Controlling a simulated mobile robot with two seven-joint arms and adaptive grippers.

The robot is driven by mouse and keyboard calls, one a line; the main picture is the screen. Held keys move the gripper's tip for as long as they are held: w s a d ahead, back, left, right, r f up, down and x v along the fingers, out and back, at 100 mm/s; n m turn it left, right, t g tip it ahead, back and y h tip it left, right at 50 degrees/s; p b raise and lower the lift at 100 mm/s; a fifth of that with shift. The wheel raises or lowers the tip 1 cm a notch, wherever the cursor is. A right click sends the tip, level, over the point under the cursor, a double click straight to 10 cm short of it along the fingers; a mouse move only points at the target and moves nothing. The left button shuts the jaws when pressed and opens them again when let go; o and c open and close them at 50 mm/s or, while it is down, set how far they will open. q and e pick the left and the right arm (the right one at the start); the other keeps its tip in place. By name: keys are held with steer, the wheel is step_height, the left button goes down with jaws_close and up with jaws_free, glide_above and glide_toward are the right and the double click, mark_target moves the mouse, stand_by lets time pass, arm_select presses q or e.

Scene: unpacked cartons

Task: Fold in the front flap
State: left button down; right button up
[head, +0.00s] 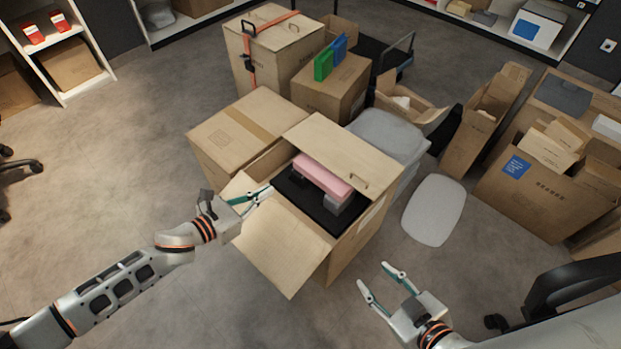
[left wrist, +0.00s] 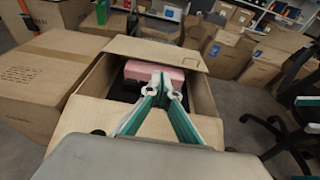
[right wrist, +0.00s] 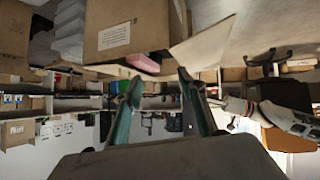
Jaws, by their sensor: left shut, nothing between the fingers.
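The open carton (head: 355,232) stands in the middle of the head view. Its front flap (head: 283,258) is folded outward and slopes down toward me. A large flap (head: 340,152) on the far side stands raised, and a smaller flap (head: 236,188) sticks out at the left. Inside lies a pink block (head: 322,175) among dark items. My left gripper (head: 268,189) is shut and empty at the carton's left edge, above the front flap's upper corner; its fingertips (left wrist: 161,82) meet in the left wrist view. My right gripper (head: 372,274) is open and empty, in front and right of the carton.
A closed carton (head: 238,132) stands close behind left. A carton with green and blue items (head: 331,85) and a strapped carton (head: 268,58) stand behind. A grey lid-like panel (head: 434,210) lies at right. The floor in front is clear.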

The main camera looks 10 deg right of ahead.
arm_select(q)
steer(key=r+b+x, duration=0.1)
steer(key=b+x, duration=0.2)
steer(key=x, duration=0.8)
steer(key=w+d+f+b, duration=0.4)
steer(key=f+b, duration=0.3)
steer(key=f, duration=0.2)
steer(key=shift+d+f, duration=0.25)
steer(key=shift+d, duration=0.6)
arm_select(e)
steer(key=w+a+r+m+t+y, duration=0.1)
steer(key=a+r+m+y, duration=0.1)
steer(key=a, duration=0.7)
steer(key=shift+w+r+m+t, duration=0.2)
steer(key=shift+r+m+t, duration=0.1)
steer(key=shift+m, duration=0.6)
